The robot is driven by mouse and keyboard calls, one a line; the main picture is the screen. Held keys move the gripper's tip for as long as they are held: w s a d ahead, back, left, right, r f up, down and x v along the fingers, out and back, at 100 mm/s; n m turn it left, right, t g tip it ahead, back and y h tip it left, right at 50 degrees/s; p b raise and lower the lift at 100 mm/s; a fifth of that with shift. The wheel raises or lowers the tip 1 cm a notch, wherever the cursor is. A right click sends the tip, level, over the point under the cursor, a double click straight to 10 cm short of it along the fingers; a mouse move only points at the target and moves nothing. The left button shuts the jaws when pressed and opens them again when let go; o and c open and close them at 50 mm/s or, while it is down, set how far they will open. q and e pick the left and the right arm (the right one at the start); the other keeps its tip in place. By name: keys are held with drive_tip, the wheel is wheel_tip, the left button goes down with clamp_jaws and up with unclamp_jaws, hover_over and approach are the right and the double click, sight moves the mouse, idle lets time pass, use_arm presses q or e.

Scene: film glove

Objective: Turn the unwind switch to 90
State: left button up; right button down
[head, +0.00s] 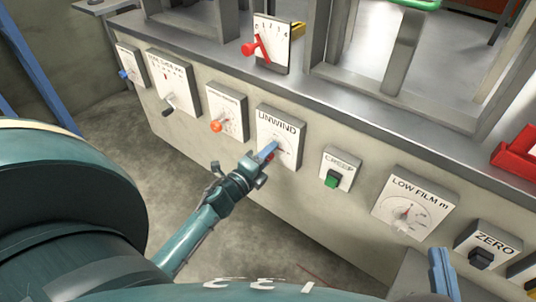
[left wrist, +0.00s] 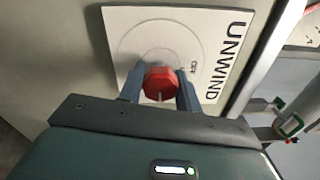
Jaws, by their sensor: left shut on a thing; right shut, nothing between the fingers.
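The unwind switch is a red knob on a white plate labelled UNWIND (head: 281,125) on the machine's front panel. In the left wrist view the red knob (left wrist: 160,83) sits between the two fingers of my left gripper (left wrist: 160,90), which is shut on it. In the head view my left gripper (head: 268,152) reaches the plate and hides most of the knob and part of the dial. The knob's pointer setting cannot be read. My right gripper (head: 441,272) is at the lower right, shut and empty, away from the switch.
Other controls flank the plate: an orange knob (head: 216,126) and a black crank (head: 169,109) to the left, a green CREEP button (head: 332,179), a LOW FILM dial (head: 408,212) and a ZERO button (head: 481,258) to the right. A red-lever dial (head: 272,45) stands above.

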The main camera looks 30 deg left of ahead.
idle(0.6)
use_arm(q)
drive_tip(key=o, duration=1)
drive_tip(key=shift+c, duration=0.2)
drive_tip(key=s+a+p, duration=0.1)
drive_tip(key=s+p, duration=0.1)
drive_tip(key=s, duration=1.1)
